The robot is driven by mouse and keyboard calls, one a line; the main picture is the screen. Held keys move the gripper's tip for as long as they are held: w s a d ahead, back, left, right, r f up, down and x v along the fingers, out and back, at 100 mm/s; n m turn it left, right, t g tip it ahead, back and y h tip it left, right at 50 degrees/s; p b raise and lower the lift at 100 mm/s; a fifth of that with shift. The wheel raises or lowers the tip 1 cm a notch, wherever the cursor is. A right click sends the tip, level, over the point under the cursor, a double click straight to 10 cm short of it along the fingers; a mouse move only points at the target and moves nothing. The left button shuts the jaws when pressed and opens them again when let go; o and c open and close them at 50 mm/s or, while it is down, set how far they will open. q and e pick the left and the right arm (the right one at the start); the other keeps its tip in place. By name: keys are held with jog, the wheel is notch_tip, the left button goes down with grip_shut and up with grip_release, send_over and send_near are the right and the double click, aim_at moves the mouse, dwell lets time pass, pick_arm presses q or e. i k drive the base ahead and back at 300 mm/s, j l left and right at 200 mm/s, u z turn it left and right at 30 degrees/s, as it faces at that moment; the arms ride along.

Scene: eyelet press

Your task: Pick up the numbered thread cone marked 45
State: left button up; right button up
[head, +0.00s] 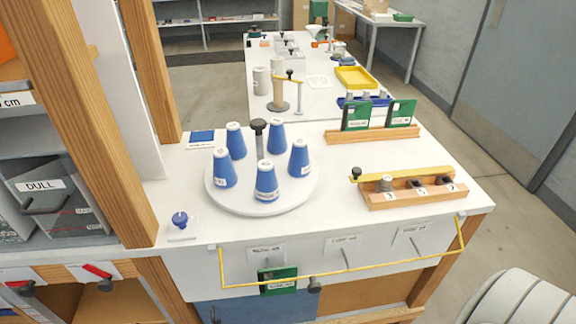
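Several blue thread cones with white tops stand upright on a round white turntable (262,208) on the white bench. The front cone (266,182) and the left cone (223,170) carry small white labels. The right cone (299,160) also has a label near its base. The back-left cone (236,142) and back-right cone (276,138) show no readable label. I cannot read any number, so I cannot tell which cone is marked 45. Neither of my grippers is in view.
A dark-knobbed post (259,140) rises amid the cones. A wooden block with dark-topped pegs (415,190) and a rack with green cards (372,134) stand to the right. A wooden upright (113,140) bounds the left.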

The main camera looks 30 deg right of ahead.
aim_at(268, 190)
jog(key=i+l+z, duration=0.1)
jog(key=z, duration=0.7)
